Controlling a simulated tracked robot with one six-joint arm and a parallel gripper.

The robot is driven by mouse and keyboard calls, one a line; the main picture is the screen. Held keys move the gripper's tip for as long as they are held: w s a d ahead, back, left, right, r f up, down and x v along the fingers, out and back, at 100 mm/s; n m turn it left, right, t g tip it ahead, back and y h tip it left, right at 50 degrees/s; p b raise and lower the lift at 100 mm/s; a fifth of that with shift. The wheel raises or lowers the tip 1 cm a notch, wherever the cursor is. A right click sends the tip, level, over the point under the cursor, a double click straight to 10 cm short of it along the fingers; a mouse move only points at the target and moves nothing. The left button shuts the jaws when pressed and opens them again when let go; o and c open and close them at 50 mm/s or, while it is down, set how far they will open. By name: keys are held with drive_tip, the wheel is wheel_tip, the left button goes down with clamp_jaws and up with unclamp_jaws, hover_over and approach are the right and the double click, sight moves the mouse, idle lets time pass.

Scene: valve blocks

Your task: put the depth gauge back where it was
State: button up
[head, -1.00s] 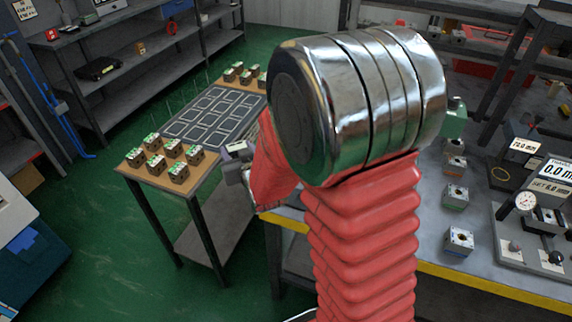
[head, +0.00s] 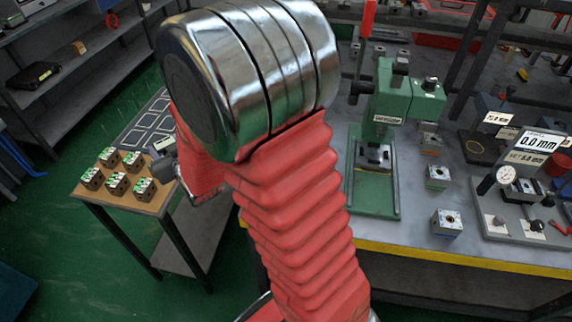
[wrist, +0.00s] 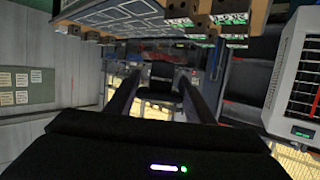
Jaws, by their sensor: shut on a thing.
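My gripper (head: 168,162) shows only in part past the red sleeve of my arm, near the small wooden table. A small grey piece with a pale display face (head: 164,143) shows at its end; I take it for the depth gauge, but cannot be sure. In the wrist view the two dark fingers of my gripper (wrist: 160,82) are shut on a dark block-like thing (wrist: 160,90), likely the gauge. Its details are too dark to read.
Several green-topped blocks (head: 117,173) stand on the small table (head: 150,204). On the grey bench (head: 405,232) are a green press (head: 385,103), metal valve blocks (head: 446,223), and a dial fixture (head: 506,175) beside a 0.0 mm display (head: 541,141). Bare bench lies between the press and blocks.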

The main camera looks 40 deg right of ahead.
drive_tip(key=shift+a, duration=0.3)
drive_tip(key=s+d+f, duration=0.1)
drive_tip(key=s+d, duration=0.4)
drive_tip(key=d, duration=0.5)
drive_tip(key=s+d+f+m+h, duration=0.1)
drive_tip(key=s+d, duration=0.4)
drive_tip(key=d, duration=0.5)
drive_tip(key=s+d+f, duration=0.1)
drive_tip(key=s+d, duration=0.4)
drive_tip(key=d, duration=0.6)
drive_tip(key=shift+s+h, duration=0.35)
drive_tip(key=shift+h, duration=0.05)
drive_tip(key=shift+d, duration=0.1)
drive_tip(key=shift+f, duration=2.95)
drive_tip(key=shift+f, duration=0.15)
